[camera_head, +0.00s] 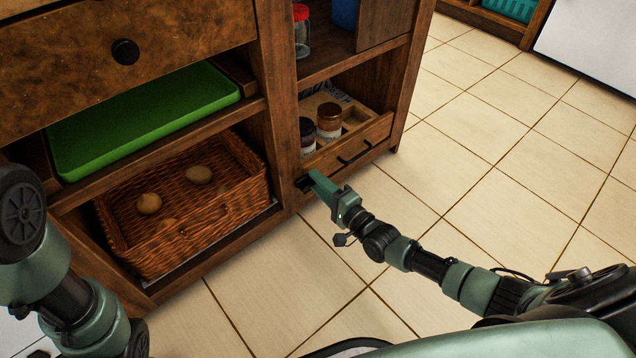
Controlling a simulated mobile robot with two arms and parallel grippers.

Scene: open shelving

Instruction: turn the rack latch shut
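My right gripper (318,184) reaches in from the lower right. Its green finger end is at the lower front of the wooden shelving, by the left end of the small rack (329,160). A small dark piece (303,184), perhaps the rack latch, shows at the post right beside the fingertips. The gripper covers part of this spot, so I cannot tell how the latch is turned or whether I touch it. I cannot see a gap between the fingers. The rack front carries a black bar handle (355,152). My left arm shows at the left edge, its gripper out of view.
Jars with a brown lid (329,117) and a dark lid (307,132) stand in the rack. A wicker basket (222,208) with round items and a green tray (75,160) fill the left shelves. The tiled floor (480,200) to the right is clear.

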